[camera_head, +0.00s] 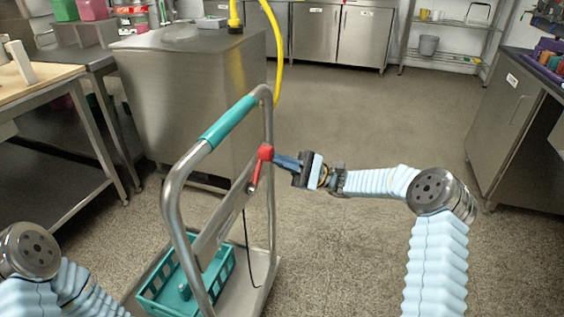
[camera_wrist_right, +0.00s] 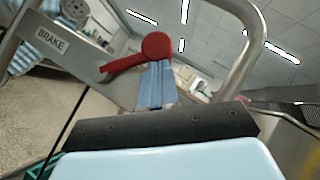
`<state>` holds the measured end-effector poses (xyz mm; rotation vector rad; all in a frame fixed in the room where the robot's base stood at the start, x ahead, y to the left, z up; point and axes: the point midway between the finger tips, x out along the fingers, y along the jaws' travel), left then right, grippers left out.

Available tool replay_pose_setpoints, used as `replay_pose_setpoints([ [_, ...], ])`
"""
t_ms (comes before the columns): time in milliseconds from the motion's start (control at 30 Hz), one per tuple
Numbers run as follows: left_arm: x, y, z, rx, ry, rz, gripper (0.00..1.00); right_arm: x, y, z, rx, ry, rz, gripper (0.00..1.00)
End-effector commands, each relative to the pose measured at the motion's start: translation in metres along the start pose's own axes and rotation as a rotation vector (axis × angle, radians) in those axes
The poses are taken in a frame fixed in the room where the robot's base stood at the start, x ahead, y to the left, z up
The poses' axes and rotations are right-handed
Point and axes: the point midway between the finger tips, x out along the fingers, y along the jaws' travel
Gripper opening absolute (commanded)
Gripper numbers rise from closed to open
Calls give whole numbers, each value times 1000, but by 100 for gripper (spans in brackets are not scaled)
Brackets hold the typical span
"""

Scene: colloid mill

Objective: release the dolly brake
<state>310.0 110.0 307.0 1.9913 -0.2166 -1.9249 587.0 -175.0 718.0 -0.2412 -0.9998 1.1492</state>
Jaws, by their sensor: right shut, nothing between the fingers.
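The dolly (camera_head: 175,205) stands in front of me, with a grey tube frame and a teal grip on its top bar. A red brake lever (camera_head: 256,168) with a round red knob sits on its crossbar, slanting downward. In the right wrist view the red lever (camera_wrist_right: 140,55) is beside a plate (camera_wrist_right: 52,40) marked BRAKE. My right gripper (camera_head: 276,159) is shut, with its blue fingertips at the knob and nothing between them. They appear at or just in front of the knob; contact is unclear. My left arm shows at the lower left, but its gripper is out of view.
A teal crate (camera_head: 160,296) sits on the dolly's deck. A steel cabinet (camera_head: 185,100) stands behind the dolly, with a yellow hose (camera_head: 279,60) hanging beside it. A workbench (camera_head: 40,80) is at left and a counter (camera_head: 510,120) at right. The floor between is clear.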

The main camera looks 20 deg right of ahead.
Motion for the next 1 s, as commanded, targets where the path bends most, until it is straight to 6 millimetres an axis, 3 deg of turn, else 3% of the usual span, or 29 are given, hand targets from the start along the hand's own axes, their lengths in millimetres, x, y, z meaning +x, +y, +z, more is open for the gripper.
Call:
replay_pose_setpoints([
  [467, 6, -4, -1, -3, 3, -3, 0, 6, -3, 6, -78, 0, 73, 0],
  [1000, 20, -16, -4, -10, 12, -11, 0, 33, -5, 34, -379, 0, 357, 0],
])
